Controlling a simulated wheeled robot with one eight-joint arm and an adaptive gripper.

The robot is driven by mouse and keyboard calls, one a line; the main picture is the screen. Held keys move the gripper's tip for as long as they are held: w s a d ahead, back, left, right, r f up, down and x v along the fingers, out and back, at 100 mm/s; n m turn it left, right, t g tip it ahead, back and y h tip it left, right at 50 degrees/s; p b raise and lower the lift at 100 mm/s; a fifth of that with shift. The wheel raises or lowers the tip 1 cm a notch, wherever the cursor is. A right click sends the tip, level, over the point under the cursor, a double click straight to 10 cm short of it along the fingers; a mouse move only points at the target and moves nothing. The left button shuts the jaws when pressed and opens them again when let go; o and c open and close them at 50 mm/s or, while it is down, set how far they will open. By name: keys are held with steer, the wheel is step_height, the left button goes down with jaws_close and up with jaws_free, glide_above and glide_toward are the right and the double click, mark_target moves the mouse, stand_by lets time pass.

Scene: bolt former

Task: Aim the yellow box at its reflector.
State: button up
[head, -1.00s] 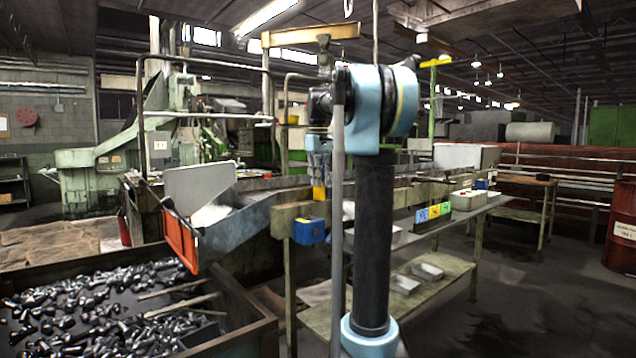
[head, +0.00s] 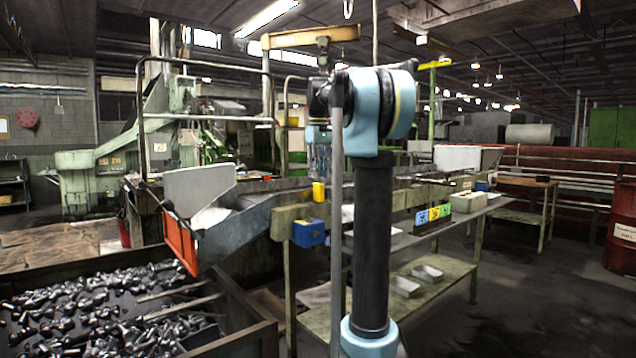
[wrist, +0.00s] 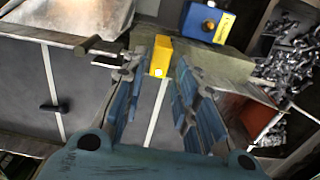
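The yellow box (head: 319,192) stands on the edge of the metal rail, above a blue box (head: 308,233) with a yellow label. In the wrist view the yellow box (wrist: 161,56) lies just beyond the fingertips, with a small bright spot on its near end. My gripper (wrist: 163,66) is open, one finger to each side of the box with gaps between. In the head view my gripper (head: 319,168) is above the box, partly behind my arm. I cannot make out which thing is the reflector.
A bin (head: 240,341) of dark metal bolts stands at the lower left, under a chute with an orange panel (head: 180,243). A bench (head: 440,277) with trays extends right of my arm. A red barrel (head: 620,240) stands at the far right. Floor between them is clear.

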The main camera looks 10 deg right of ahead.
step_height(320, 180, up, 8)
steer(key=shift+r, duration=0.15)
stand_by(0.6)
steer(key=s+f+m, duration=0.2)
steer(key=s+f, duration=1)
steer(key=f, duration=0.3)
steer(key=s+f+m+t, duration=0.1)
steer(key=s+f+m, duration=0.1)
steer(key=s+f, duration=1)
steer(key=s+f+m+t, duration=0.1)
steer(key=s+f, duration=1.2)
steer(key=f, duration=0.7)
steer(key=shift+m, duration=0.4)
steer(key=shift+d, duration=0.1)
steer(key=shift+w+f, duration=0.25)
steer(key=shift+w, duration=0.2)
